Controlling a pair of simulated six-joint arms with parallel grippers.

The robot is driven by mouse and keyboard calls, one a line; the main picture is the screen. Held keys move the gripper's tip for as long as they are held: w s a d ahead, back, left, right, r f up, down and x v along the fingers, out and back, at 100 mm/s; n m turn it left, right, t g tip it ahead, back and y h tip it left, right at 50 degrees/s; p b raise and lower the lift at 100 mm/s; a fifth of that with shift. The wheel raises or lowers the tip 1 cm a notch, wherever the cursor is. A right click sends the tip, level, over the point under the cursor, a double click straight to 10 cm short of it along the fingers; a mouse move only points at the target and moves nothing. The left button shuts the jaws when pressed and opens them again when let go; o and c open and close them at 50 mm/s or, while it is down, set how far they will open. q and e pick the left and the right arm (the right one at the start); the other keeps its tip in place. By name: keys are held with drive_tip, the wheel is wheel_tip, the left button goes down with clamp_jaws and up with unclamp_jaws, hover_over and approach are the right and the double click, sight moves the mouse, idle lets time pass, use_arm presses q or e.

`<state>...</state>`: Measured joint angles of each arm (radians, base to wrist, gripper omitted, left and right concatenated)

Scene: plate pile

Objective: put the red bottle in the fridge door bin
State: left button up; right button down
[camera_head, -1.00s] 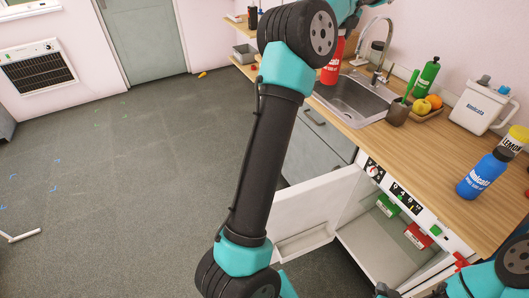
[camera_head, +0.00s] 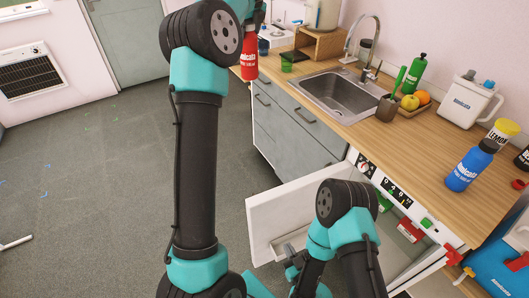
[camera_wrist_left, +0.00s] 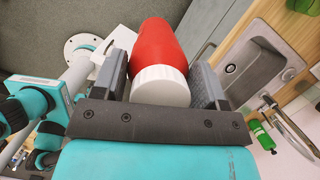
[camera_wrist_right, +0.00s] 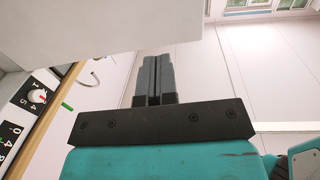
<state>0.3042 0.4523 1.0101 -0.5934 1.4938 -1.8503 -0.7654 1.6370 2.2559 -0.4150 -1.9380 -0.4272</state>
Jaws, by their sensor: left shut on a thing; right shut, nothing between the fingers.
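The red bottle (camera_head: 249,58) hangs upright beyond my left arm in the head view, in the air by the counter's far-left end. My left gripper (camera_wrist_left: 160,76) is shut around it; its white cap (camera_wrist_left: 160,86) faces the left wrist camera. The fridge under the counter stands open, its white door (camera_head: 284,212) swung out to the left. The door bin (camera_head: 288,244) runs low along the door's inner side, partly hidden by my right arm. My right gripper (camera_wrist_right: 153,80) is shut and empty, low near the door (camera_wrist_right: 120,22).
The wooden counter (camera_head: 425,150) carries a sink (camera_head: 340,97), a green bottle (camera_head: 414,73), a fruit tray, a white jug and a blue bottle (camera_head: 470,166). Red and green boxes (camera_head: 409,230) show inside the fridge.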

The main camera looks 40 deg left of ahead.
sight(269, 212)
drive_tip(key=shift+a, duration=0.1)
idle(0.3)
drive_tip(key=x, duration=1.3)
drive_tip(key=shift+w+a, duration=0.3)
drive_tip(key=shift+a, duration=0.05)
